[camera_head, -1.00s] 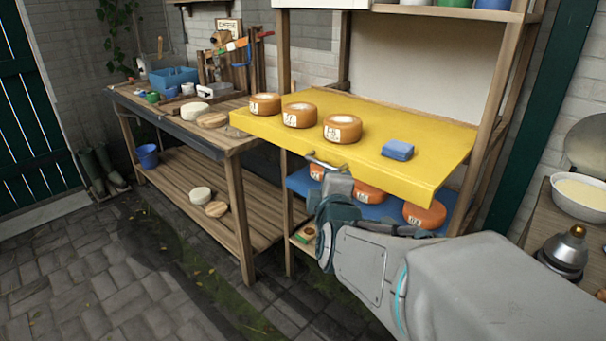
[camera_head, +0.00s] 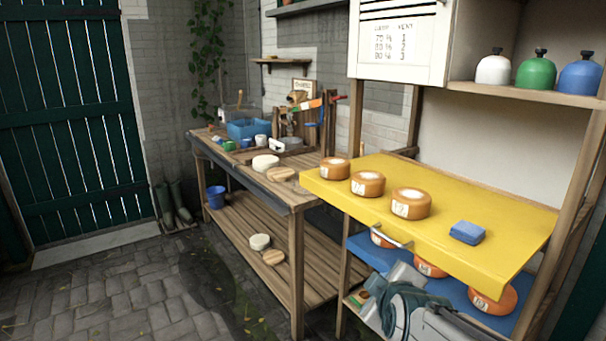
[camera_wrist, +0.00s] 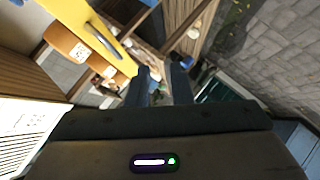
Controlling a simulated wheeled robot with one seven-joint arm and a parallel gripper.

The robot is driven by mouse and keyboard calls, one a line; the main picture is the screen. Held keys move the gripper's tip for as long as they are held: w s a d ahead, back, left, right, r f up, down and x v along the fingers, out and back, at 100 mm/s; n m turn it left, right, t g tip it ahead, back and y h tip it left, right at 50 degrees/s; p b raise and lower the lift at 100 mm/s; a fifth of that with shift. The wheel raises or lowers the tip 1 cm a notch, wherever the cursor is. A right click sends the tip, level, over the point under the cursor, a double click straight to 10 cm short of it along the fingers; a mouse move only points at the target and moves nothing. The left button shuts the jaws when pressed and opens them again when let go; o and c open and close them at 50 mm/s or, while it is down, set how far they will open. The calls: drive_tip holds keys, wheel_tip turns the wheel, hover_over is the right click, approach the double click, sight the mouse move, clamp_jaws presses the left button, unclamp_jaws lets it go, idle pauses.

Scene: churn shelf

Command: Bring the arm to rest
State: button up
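My arm's end, with my gripper (camera_head: 396,274), is at the lower right of the head view, just below and in front of the yellow shelf (camera_head: 455,200). Its fingers are hard to make out there. In the wrist view, my gripper (camera_wrist: 160,76) shows two dark fingers apart with nothing between them. A metal handle (camera_head: 390,238) is on the yellow shelf's front edge. It also shows in the wrist view as a handle (camera_wrist: 103,40) to the left of the fingers, apart from them.
Orange cheeses (camera_head: 410,203) and a blue cloth (camera_head: 467,232) rest on the yellow shelf. A blue shelf (camera_head: 455,290) with more cheeses lies below. A wooden workbench (camera_head: 300,200) stands to the left. The paved floor (camera_head: 120,290) at the front left is clear.

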drive_tip(key=s+r+m+g+p, duration=0.1)
drive_tip(key=s+m+g+p, duration=0.6)
drive_tip(key=s, duration=0.7)
drive_tip(key=m+g, duration=0.2)
drive_tip(key=m, duration=0.1)
drive_tip(key=shift+a+r+y, duration=0.3)
drive_tip(key=shift+r, duration=0.1)
drive_tip(key=shift+d, duration=0.15)
